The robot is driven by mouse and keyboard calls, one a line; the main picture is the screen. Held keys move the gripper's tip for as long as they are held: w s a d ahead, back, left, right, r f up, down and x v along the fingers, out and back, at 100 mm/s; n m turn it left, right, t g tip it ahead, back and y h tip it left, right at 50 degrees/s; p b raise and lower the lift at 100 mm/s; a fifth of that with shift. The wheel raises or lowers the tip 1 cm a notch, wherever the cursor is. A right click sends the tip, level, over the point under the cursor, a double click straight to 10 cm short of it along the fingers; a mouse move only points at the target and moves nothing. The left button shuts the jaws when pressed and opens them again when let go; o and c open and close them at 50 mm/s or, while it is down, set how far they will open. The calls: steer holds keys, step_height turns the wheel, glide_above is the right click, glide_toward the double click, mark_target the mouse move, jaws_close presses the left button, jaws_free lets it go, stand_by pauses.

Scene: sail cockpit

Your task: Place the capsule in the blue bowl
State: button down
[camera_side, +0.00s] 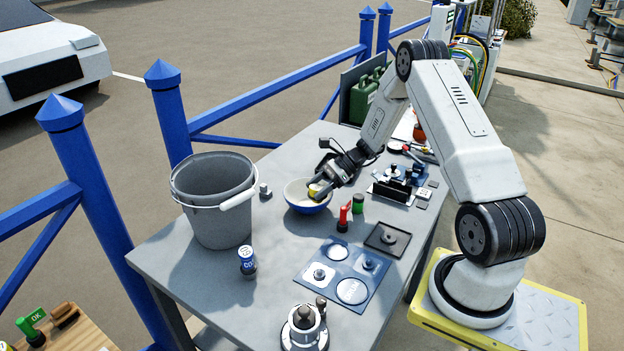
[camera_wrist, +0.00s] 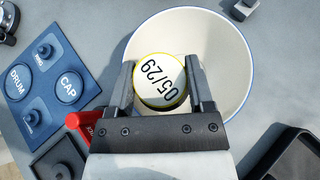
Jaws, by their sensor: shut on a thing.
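The capsule (camera_wrist: 160,78) is a round yellow piece with a white top printed "05/29". My gripper (camera_wrist: 160,90) is shut on it, with one dark finger on each side. The blue bowl (camera_side: 308,208) is blue outside and cream inside, and stands on the grey table. In the side view my gripper (camera_side: 321,188) comes down over the bowl, with the yellowish capsule (camera_side: 314,189) at rim level or just inside. In the wrist view the bowl's cream inside (camera_wrist: 228,55) lies behind and around much of the capsule. Whether the capsule touches the bowl is unclear.
A grey bucket (camera_side: 210,212) stands left of the bowl. A red-handled piece (camera_side: 343,217) and a green cylinder (camera_side: 357,204) stand close by. A blue board with discs (camera_side: 328,285), a black tray (camera_side: 388,238) and a blue-and-white canister (camera_side: 247,262) are nearer the front.

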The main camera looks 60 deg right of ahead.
steer(key=shift+f, duration=0.35)
steer(key=shift+f, duration=0.6)
steer(key=shift+c, duration=1.2)
jaws_free()
steer(key=shift+r, duration=0.15)
steer(key=shift+r, duration=0.55)
steer(key=v, duration=1.2)
